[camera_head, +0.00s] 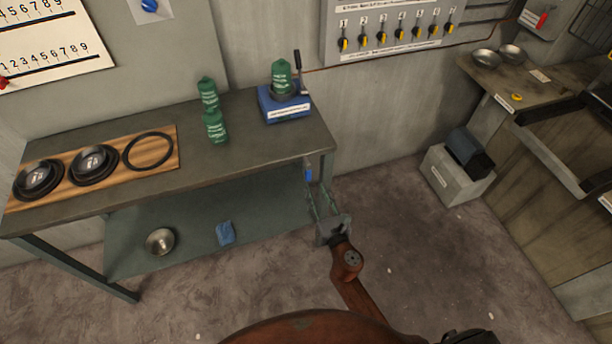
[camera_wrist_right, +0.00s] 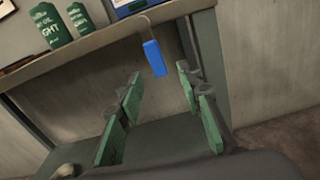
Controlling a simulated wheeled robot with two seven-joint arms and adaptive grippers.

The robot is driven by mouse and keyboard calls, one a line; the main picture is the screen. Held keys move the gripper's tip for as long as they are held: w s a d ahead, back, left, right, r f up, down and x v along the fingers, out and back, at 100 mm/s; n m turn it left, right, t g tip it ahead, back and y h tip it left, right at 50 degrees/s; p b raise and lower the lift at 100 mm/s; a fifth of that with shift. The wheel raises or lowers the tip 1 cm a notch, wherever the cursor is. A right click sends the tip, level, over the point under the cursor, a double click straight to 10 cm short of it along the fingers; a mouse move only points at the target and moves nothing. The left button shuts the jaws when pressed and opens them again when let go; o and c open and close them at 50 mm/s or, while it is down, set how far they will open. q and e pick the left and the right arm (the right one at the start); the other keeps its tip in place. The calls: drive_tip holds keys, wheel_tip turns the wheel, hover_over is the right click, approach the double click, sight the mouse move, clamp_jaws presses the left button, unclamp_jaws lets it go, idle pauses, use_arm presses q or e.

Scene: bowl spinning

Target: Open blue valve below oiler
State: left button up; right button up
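The oiler, a blue box (camera_head: 284,103) with a green bottle (camera_head: 281,77) and a dark lever, stands at the right end of the workbench. The blue valve handle (camera_head: 308,174) hangs below the bench's edge under the oiler. It also shows in the right wrist view as a blue tab (camera_wrist_right: 154,58) on a thin pipe, pointing down. My right gripper (camera_head: 319,197) is open and empty by the bench's right end, also seen in the wrist view (camera_wrist_right: 160,82). The handle appears between and beyond its fingertips; I see no contact. My left gripper is not in view.
Two green bottles (camera_head: 215,126) stand on the workbench (camera_head: 245,145), left of the oiler. A bench leg (camera_wrist_right: 208,70) stands close to the right of the valve. The lower shelf (camera_head: 190,240) holds a metal bowl (camera_head: 160,241) and blue cloth (camera_head: 225,233).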

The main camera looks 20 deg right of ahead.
sight(309, 174)
drive_tip(key=shift+n, duration=0.5)
drive_tip(key=w, duration=0.2)
drive_tip(key=w+r, duration=0.1)
drive_tip(key=w, duration=0.2)
drive_tip(key=w+r, duration=0.1)
drive_tip(key=w, duration=0.2)
drive_tip(key=shift+a, duration=0.35)
drive_tip(key=shift+s, duration=0.1)
clamp_jaws()
